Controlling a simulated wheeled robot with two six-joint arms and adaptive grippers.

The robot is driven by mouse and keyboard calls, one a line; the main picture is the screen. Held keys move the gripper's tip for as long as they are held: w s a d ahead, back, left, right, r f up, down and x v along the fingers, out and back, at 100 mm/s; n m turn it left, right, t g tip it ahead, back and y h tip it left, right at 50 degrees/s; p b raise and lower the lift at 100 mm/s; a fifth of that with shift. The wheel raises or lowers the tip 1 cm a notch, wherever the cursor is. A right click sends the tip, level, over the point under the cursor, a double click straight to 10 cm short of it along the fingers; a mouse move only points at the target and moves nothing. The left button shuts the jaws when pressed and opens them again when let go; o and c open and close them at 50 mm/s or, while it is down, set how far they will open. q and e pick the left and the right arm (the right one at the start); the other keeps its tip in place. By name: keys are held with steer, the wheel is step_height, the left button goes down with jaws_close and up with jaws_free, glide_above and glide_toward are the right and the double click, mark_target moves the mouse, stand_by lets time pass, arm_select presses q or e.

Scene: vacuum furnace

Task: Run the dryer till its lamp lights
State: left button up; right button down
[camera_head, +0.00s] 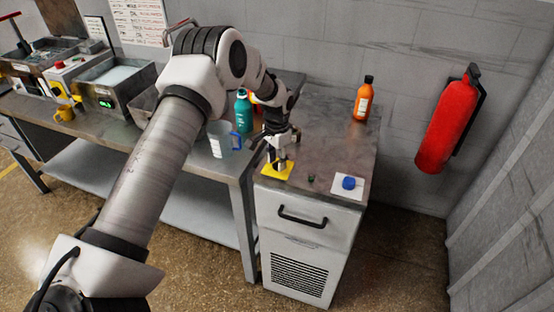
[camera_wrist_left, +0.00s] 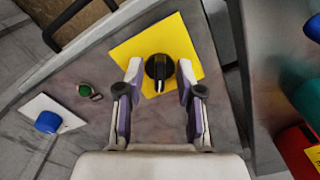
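A white cabinet (camera_head: 303,220) with a black handle and a lower grille has controls on its grey top. A black knob with a pale pointer line (camera_wrist_left: 159,68) sits on a yellow square plate (camera_wrist_left: 178,38); the plate shows in the head view (camera_head: 268,172). My left gripper (camera_wrist_left: 160,74) is open above it, a finger on each side of the knob with gaps between. A small dark green lamp-like dome (camera_wrist_left: 84,89) is beside the plate and looks unlit; it also shows in the head view (camera_head: 311,178). A blue button (camera_wrist_left: 47,121) sits on a white plate. My right gripper is not in view.
An orange bottle (camera_head: 363,98) stands at the back of the cabinet top. A teal bottle (camera_head: 242,112) and a clear jug with a blue handle (camera_head: 218,139) stand on the bench left of it. A red extinguisher (camera_head: 448,122) hangs on the wall.

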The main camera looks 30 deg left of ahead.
arm_select(q)
step_height(320, 180, up, 12)
stand_by(0.4)
stand_by(0.3)
